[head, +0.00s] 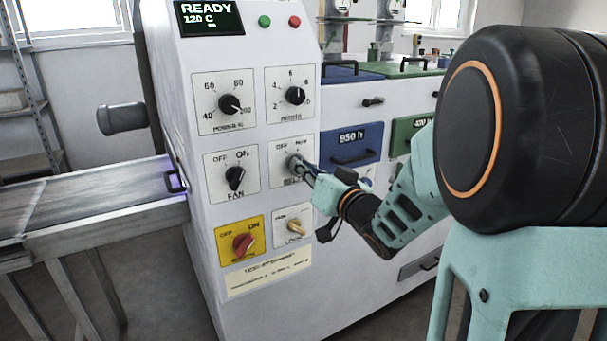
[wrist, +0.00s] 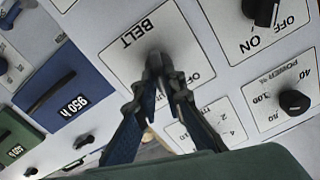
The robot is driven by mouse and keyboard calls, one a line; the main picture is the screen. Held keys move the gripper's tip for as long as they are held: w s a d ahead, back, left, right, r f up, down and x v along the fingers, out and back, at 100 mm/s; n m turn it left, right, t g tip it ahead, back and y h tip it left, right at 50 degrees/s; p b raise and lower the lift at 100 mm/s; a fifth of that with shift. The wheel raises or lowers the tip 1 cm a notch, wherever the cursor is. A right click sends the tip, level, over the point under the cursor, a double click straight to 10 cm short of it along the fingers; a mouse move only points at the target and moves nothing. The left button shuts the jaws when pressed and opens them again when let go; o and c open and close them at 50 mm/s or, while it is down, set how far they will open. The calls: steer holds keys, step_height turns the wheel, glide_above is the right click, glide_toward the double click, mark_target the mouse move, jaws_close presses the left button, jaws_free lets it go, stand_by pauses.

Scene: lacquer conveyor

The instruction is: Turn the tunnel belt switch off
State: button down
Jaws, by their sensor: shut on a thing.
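The belt switch plate (head: 281,146) is a white square on the control panel, with OFF at its upper left and BELT below. It also shows, upside down, in the wrist view (wrist: 120,57), where BELT and OFF are readable. Its dark knob (head: 292,160) is mostly hidden by the fingers. My gripper (head: 303,170) reaches in from the right and is shut on this knob. In the wrist view my fingertips (wrist: 161,72) close around it. Which way the knob points cannot be told clearly.
The fan switch (head: 235,178) is left of the belt switch, and the timer-like upper dial (head: 295,96) is above it. A lower pale knob (head: 296,227) and a red switch (head: 243,244) sit below. Blue (head: 353,144) and green drawers stand at right.

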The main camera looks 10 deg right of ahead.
steer(key=shift+s+a+n+b, duration=0.1)
steer(key=shift+n+b, duration=2.1)
steer(key=shift+n, duration=0.25)
steer(key=shift+a+n+b, duration=0.1)
steer(key=shift+n+b, duration=2.1)
steer(key=shift+n, duration=0.25)
steer(key=c, duration=2)
jaws_free()
steer(key=shift+r, duration=0.1)
